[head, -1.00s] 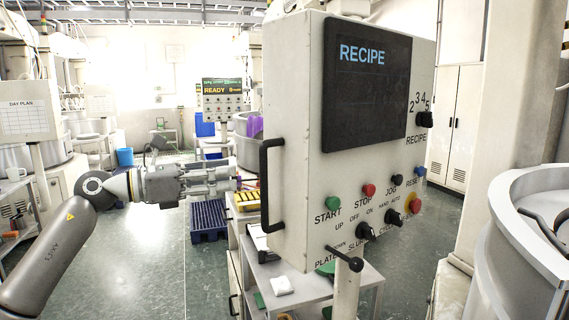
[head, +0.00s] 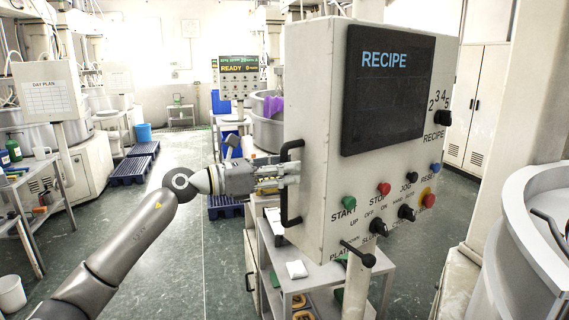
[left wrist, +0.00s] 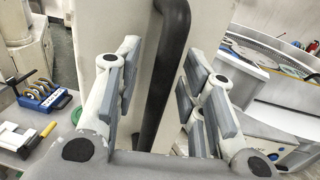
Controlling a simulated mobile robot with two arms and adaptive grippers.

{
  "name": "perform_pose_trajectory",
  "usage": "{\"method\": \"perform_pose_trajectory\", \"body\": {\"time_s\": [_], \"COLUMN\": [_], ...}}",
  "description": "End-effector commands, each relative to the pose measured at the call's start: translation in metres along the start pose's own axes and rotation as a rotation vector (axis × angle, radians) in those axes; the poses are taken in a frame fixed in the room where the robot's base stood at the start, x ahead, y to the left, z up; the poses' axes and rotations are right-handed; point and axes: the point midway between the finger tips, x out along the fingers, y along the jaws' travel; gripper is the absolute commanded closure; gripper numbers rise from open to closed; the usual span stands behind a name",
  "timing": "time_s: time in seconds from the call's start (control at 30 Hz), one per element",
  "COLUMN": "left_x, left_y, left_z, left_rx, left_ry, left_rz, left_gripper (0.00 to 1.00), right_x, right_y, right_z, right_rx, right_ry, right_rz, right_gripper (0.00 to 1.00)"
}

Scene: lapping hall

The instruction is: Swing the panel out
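The panel (head: 385,185) is a pale grey control box with a dark RECIPE screen (head: 390,90), buttons and knobs. It stands right of centre in the head view. A black upright bar handle (head: 287,205) sits on its left side. My left gripper (head: 294,174) reaches the handle from the left. In the left wrist view, the handle (left wrist: 167,75) runs between the two fingers of my left gripper (left wrist: 160,92). The fingers are open, with gaps on both sides of the bar. My right gripper is not in view.
A grey cart (head: 290,278) with small items stands below the panel. A large round machine tub (head: 535,230) is close on the right. The green floor (head: 190,255) left of the panel is mostly open. A bench (head: 20,185) is at the far left.

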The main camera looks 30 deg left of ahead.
Motion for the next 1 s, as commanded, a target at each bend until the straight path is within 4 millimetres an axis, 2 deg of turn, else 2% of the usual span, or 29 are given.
{"method": "perform_pose_trajectory", "body": {"time_s": [0.1, 0.27, 0.57, 1.0], "left_x": [0.002, 0.001, 0.001, 0.000], "left_y": [0.000, 0.000, 0.000, 0.001], "left_z": [0.000, 0.000, 0.000, 0.000], "left_rx": [0.001, 0.001, 0.001, 0.002], "left_ry": [-0.001, 0.000, 0.000, -0.002], "left_rz": [0.000, 0.000, 0.000, -0.015], "left_gripper": [0.63, 0.63, 1.00, 1.00], "right_x": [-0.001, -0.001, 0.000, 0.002], "right_y": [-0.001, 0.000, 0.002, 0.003], "right_z": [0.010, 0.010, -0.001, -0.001], "right_rx": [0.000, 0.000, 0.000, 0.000], "right_ry": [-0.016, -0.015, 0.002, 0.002], "right_rz": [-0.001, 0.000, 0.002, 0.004], "right_gripper": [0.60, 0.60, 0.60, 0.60]}}
